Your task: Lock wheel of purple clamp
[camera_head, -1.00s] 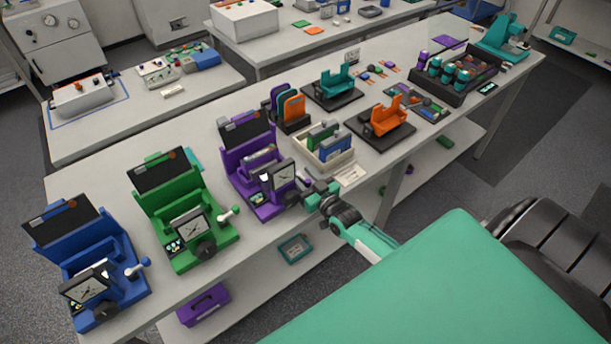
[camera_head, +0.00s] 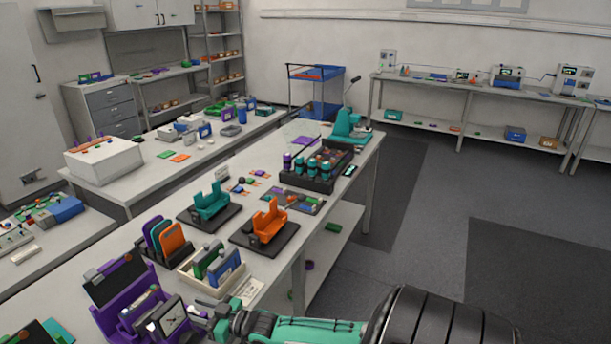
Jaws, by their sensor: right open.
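The purple clamp (camera_head: 105,322) stands on the long bench at the lower left, cut off by the bottom edge of the view. Its dark panel (camera_head: 115,281) is tilted at the back, and its square dial gauge (camera_head: 171,318) faces the front. My right gripper (camera_head: 203,320) is open just right of the gauge, at the clamp's front right side. I cannot tell whether it touches the clamp. The clamp's wheel is not clearly visible; the gripper and the frame edge cover that area. My left gripper is not in view.
A cream tray with green and blue packs (camera_head: 198,283) and purple and orange plates (camera_head: 172,240) stand close behind the clamp. Teal (camera_head: 211,202) and orange (camera_head: 268,222) holders sit farther along the bench. Part of a green clamp (camera_head: 30,333) shows at the lower left.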

